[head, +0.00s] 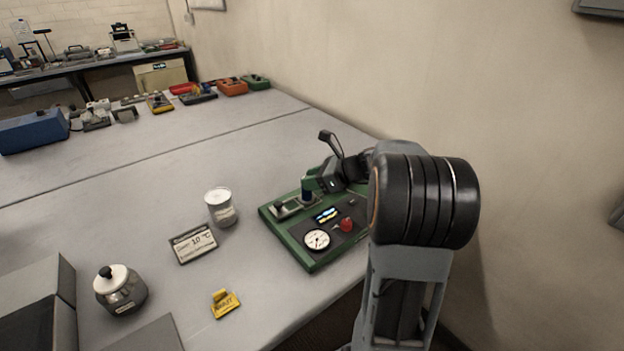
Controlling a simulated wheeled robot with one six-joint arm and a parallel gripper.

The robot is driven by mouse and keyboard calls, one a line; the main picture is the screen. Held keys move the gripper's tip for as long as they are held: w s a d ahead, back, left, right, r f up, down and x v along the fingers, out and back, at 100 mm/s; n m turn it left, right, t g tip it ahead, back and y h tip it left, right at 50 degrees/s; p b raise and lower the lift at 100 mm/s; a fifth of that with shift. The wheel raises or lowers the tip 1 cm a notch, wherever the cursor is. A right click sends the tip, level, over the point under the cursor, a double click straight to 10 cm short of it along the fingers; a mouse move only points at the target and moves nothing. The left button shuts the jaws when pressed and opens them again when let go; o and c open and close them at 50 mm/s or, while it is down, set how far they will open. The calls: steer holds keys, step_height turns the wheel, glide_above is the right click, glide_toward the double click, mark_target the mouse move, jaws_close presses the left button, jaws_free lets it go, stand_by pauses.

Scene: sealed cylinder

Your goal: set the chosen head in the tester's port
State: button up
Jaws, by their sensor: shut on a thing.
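The tester (307,258) is a green board on the bench, with a round white gauge (316,240), a small lit display (327,214), a red knob (347,225) and a light grey block (290,207) at its far left. A dark blue upright piece (307,189), apparently the head, is at the right end of that block. My gripper (316,184) reaches in from the right and is shut on this piece. The fingers are small and partly hidden, and the piece's lower end and the port are too small to tell whether it is seated.
A pale labelled can (220,207), a card reading 10 °C (193,243), a yellow tag (225,302) and a lidded grey jar (121,290) stand left of the tester. A blue box (34,131) and several coloured devices are farther back.

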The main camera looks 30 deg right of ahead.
steer(key=shift+f, duration=0.2)
steer(key=o, duration=1)
